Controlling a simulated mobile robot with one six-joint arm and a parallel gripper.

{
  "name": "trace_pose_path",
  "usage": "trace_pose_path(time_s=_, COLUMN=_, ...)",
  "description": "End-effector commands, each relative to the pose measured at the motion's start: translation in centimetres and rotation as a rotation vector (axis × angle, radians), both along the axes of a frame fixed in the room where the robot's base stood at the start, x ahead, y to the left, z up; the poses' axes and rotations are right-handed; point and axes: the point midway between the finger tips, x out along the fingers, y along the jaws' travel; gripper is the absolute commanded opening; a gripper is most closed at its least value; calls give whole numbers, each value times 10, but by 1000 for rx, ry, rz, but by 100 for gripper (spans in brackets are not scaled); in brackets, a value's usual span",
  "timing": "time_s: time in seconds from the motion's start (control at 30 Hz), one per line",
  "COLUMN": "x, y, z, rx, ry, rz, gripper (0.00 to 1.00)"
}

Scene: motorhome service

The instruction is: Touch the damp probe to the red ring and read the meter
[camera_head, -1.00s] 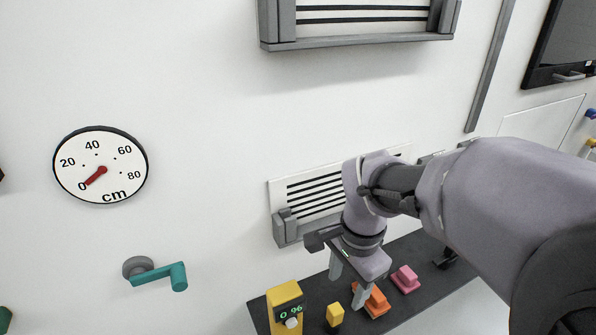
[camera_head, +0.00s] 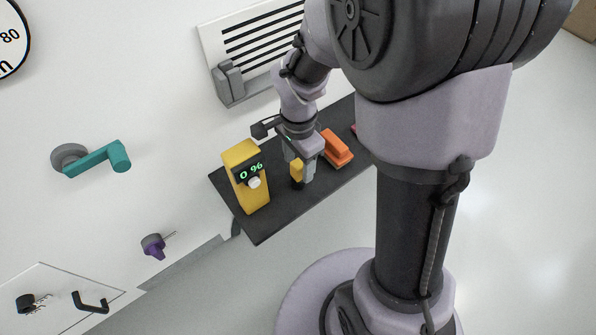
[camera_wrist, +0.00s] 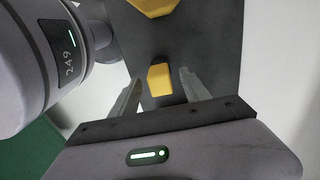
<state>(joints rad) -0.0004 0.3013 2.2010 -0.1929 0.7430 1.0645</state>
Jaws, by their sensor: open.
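A small yellow block (camera_head: 296,173), probably the damp probe, stands upright to the right of the meter. My gripper (camera_head: 299,166) is open, with its fingers down around the small yellow block. In the wrist view, the block (camera_wrist: 160,81) sits between the two open fingers, with a visible gap on each side. The meter's yellow edge (camera_wrist: 152,6) shows at the top of that view. I see no red ring in these frames.
The dark shelf (camera_head: 262,229) also carries an orange block (camera_head: 336,149) and a pink block (camera_head: 355,128), partly hidden by my arm. A louvred vent (camera_head: 222,58), a teal handle (camera_head: 100,158) and a purple knob (camera_head: 153,247) are on the white wall. The floor in front is clear.

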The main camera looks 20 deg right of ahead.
Motion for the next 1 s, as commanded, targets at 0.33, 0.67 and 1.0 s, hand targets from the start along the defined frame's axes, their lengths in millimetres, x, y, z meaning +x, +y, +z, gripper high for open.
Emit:
trace_pose_path(time_s=0.33, x=0, y=0, z=-6, rx=0, ry=0, rz=-1, gripper=31)
trace_pose_path(time_s=0.67, x=0, y=0, z=-6, rx=0, ry=0, rz=-1, gripper=0)
trace_pose_path(time_s=1.0, x=0, y=0, z=21, rx=1, ry=-2, rz=-1, gripper=0)
